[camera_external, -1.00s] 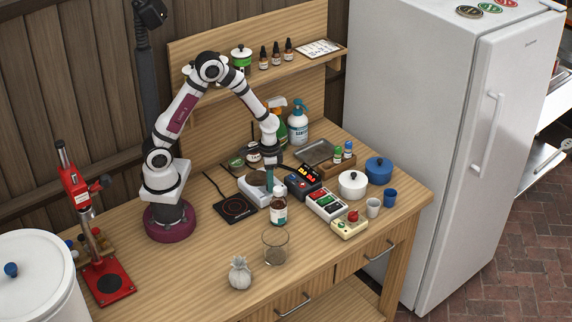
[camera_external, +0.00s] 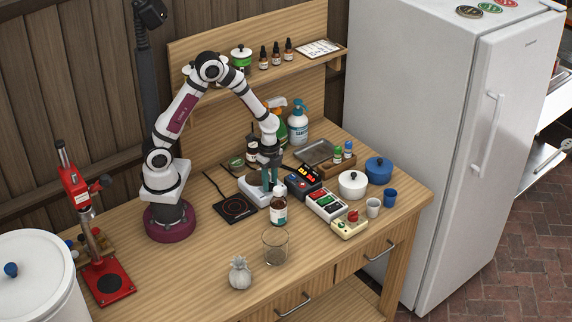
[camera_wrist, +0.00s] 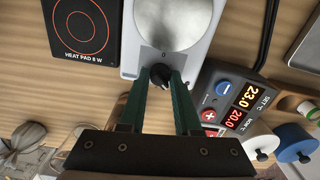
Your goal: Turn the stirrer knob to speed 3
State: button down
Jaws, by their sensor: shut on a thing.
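The stirrer (camera_wrist: 205,20) is a white box with a round metal plate; in the external view its white body (camera_external: 252,193) stands on the bench, partly hidden by my gripper. Its small black knob (camera_wrist: 160,73) is at the near end in the wrist view, with a light mark on it. My gripper (camera_wrist: 163,82), with green fingers, points down at the stirrer and is closed around the knob. It also shows in the external view (camera_external: 269,188), where the knob is hidden.
A heat pad (camera_external: 236,208) lies left of the stirrer. A temperature controller (camera_wrist: 232,100) with lit digits stands close on the right. A brown bottle (camera_external: 279,210) and a glass beaker (camera_external: 275,247) stand in front.

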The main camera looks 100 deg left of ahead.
jog(key=m, duration=0.5)
jog(key=shift+m, duration=0.3)
jog(key=m, duration=1)
jog(key=shift+m, duration=0.4)
jog(key=m, duration=0.5)
jog(key=shift+m, duration=0.4)
jog(key=c, duration=0.6)
grip_release()
jog(key=shift+r, duration=0.1)
